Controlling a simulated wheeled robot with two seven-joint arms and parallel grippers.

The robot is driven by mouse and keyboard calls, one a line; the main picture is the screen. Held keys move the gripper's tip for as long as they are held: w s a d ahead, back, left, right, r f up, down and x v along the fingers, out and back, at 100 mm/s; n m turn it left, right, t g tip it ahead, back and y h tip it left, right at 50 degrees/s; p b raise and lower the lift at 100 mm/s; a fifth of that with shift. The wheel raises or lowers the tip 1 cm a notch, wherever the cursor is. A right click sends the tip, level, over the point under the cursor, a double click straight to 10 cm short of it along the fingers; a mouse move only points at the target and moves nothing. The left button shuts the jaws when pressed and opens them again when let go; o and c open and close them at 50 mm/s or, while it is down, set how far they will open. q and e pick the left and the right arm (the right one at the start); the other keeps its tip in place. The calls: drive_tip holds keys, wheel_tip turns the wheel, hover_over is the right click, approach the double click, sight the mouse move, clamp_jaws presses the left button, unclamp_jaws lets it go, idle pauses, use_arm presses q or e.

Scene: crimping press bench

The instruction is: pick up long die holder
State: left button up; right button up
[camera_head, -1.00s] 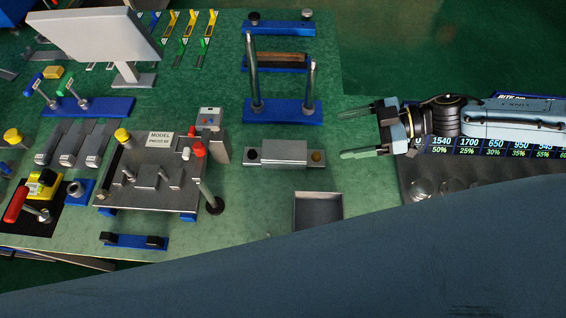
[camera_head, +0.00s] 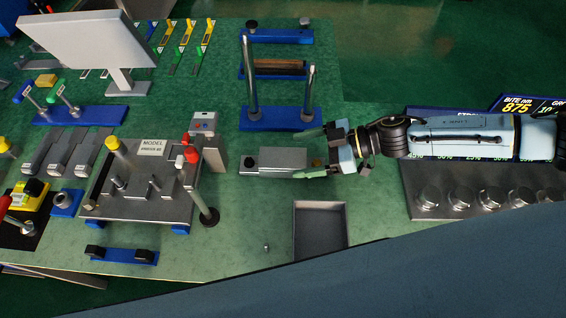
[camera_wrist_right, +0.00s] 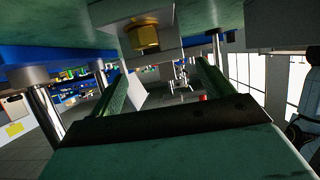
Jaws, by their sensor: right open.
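A long grey metal block (camera_head: 283,161), which I take to be the long die holder, lies lengthwise on the green bench. It has a dark knob (camera_head: 247,166) at its left end and a brass knob (camera_head: 316,162) at its right end. The brass knob also shows large in the right wrist view (camera_wrist_right: 145,37). My right gripper (camera_head: 314,153) is open at the block's right end. Its green fingertips reach along the block's far and near sides. I cannot tell whether they touch it. My left gripper is not in view.
A blue stand (camera_head: 280,118) with two upright posts is just behind the block. A shallow grey tray (camera_head: 320,240) is in front. A panel with round knobs (camera_head: 430,196) is at right.

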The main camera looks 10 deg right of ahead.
sight(284, 158)
drive_tip(key=x, duration=0.3)
drive_tip(key=shift+f, duration=0.15)
drive_tip(key=shift+c, duration=0.3)
